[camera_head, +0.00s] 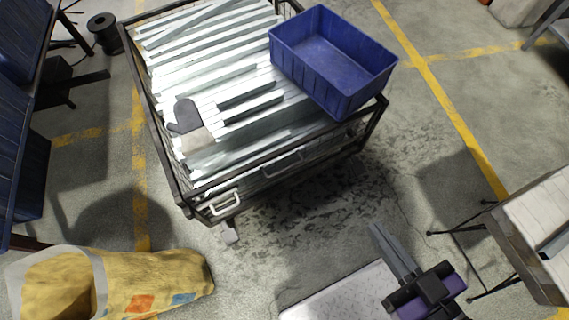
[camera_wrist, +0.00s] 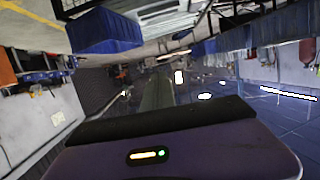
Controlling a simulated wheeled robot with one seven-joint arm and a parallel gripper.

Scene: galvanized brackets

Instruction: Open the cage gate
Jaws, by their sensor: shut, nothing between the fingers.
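The wire cage (camera_head: 160,120) stands upper left of centre in the head view, dark-framed and filled with long galvanized brackets. Its near side, the gate side (camera_head: 325,155), faces me and looks closed. A pale handle (camera_head: 226,203) sits at its left end and a grey handle (camera_head: 284,165) nearer its middle. My gripper (camera_head: 376,229) is shut and empty, below and right of the cage, apart from it. In the wrist view the shut fingers (camera_wrist: 157,92) point forward. The cage load (camera_wrist: 165,18) shows only partly at the top there; no handle can be made out.
A blue bin (camera_head: 335,65) rests on the cage's right part; it also shows in the wrist view (camera_wrist: 103,32). A glove (camera_head: 186,115) lies on the brackets. A yellow sack (camera_head: 150,280) lies lower left. A table (camera_head: 530,225) stands right. Stained floor before the gate is clear.

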